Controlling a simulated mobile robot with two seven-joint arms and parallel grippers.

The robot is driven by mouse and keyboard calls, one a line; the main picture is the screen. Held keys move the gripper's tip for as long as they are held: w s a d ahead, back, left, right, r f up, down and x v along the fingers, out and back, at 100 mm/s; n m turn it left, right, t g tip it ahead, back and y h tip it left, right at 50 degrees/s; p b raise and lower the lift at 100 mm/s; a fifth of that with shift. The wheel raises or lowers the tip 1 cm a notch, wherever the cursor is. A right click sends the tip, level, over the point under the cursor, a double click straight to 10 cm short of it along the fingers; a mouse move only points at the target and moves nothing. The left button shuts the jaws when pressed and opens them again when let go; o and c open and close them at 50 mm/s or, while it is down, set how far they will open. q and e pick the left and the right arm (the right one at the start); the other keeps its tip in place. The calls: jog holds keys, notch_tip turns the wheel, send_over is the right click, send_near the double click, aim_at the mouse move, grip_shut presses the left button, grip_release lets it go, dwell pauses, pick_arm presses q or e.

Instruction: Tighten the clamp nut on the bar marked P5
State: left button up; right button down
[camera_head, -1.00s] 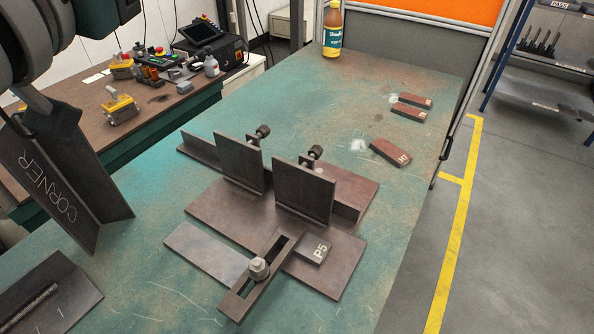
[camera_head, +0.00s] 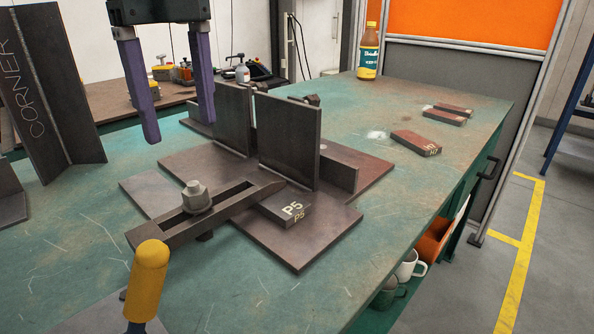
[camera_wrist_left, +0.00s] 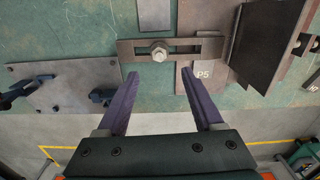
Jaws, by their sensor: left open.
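The clamp nut (camera_head: 196,195) is a grey hex nut on a stud, standing in the slot of a dark clamp bar (camera_head: 235,202). The bar's tip rests at a block marked P5 (camera_head: 288,206). In the left wrist view the nut (camera_wrist_left: 159,53) lies ahead of the fingers, between their lines, with the bar (camera_wrist_left: 203,48) across it and the P5 block (camera_wrist_left: 201,77) at right. My left gripper (camera_head: 180,130) is open and empty, its purple fingers apart above the bench behind the nut; it also shows in the left wrist view (camera_wrist_left: 172,78). My right gripper is not in view.
Upright plates (camera_head: 288,140) stand on the base plate (camera_head: 300,250) close to the left fingers. A yellow-handled tool (camera_head: 147,275) is at the front. The CORNER piece (camera_head: 45,90) stands left.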

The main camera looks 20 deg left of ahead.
aim_at(193, 184)
pick_arm(q)
notch_tip(193, 184, down, 10)
jog(key=shift+r+b, duration=0.2)
jog(key=shift+b, duration=0.55)
grip_shut()
